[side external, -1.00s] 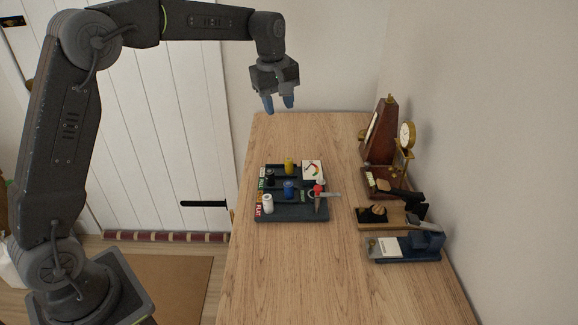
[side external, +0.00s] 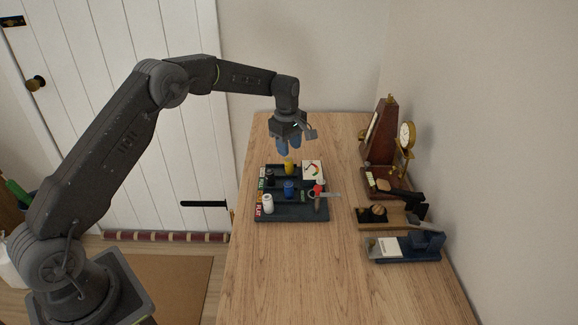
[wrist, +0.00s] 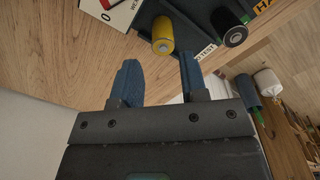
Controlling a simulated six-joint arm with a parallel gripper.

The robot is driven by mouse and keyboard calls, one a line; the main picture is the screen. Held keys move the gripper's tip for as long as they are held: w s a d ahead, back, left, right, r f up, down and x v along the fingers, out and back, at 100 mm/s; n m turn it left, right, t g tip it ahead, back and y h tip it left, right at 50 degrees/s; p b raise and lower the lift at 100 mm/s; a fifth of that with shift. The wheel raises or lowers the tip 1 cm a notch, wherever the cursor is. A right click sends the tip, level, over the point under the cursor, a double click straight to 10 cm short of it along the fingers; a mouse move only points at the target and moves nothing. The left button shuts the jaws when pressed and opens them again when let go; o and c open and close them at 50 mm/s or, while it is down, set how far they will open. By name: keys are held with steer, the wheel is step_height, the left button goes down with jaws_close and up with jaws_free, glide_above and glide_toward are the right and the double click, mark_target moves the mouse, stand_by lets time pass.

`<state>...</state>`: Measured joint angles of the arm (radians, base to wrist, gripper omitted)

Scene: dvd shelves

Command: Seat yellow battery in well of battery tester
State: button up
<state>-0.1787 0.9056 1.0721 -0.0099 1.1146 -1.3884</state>
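The yellow battery (side external: 290,166) stands upright at the back of the dark battery tester (side external: 300,214). It also shows in the wrist view (wrist: 163,40), between and beyond the fingertips. A white meter card with a dial (side external: 313,170) sits beside it on the tester, and part of it shows in the wrist view (wrist: 108,10). My gripper (side external: 289,150) is above the yellow battery, fingers pointing down. In the wrist view my gripper (wrist: 160,68) has its blue fingers apart with nothing between them. The well itself cannot be made out clearly.
A black battery (side external: 269,178), blue battery (side external: 289,190) and white battery (side external: 267,204) stand nearby on the tester. A red and grey item (side external: 319,192) lies at its right side. A metronome (side external: 381,135) and other objects line the wall. The front of the table is clear.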

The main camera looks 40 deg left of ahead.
mark_target(288, 159)
steer(key=shift+a+f, duration=0.15)
steer(key=shift+f, duration=2.55)
steer(key=shift+c, duration=0.3)
steer(key=c, duration=0.6)
steer(key=shift+c, duration=0.2)
steer(key=shift+r, duration=0.15)
